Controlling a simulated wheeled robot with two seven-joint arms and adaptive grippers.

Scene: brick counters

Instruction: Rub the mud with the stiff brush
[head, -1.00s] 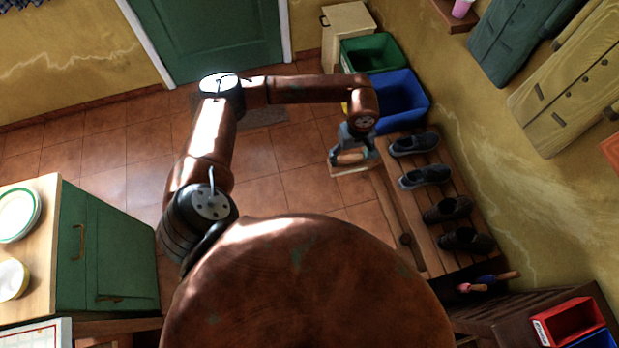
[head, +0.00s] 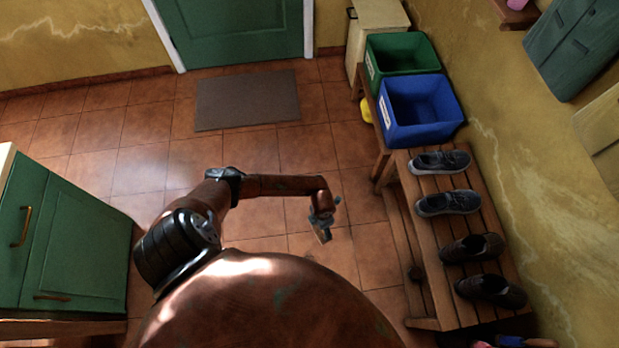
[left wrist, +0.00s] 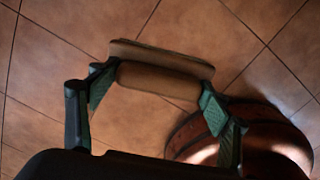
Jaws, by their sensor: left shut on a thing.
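My left gripper (head: 322,217) is shut on the stiff brush (head: 324,235), which hangs above the tiled floor left of the shoe bench. In the left wrist view the brush (left wrist: 160,76) is a tan wooden block with a rounded grip, held crosswise between the fingertips of the left gripper (left wrist: 160,84). Its bristles cannot be made out. A small dark brown lump (head: 415,272) sits on the low board of the bench; it looks like the mud, but I cannot tell for sure. The brush is apart from it. My right gripper is not in view.
The slatted wooden bench (head: 412,205) carries several dark shoes along the right wall. A blue bin (head: 421,130) and a green bin (head: 401,70) stand behind it. A green cabinet (head: 75,240) stands at left. A grey mat (head: 247,100) lies before the door; the floor between is clear.

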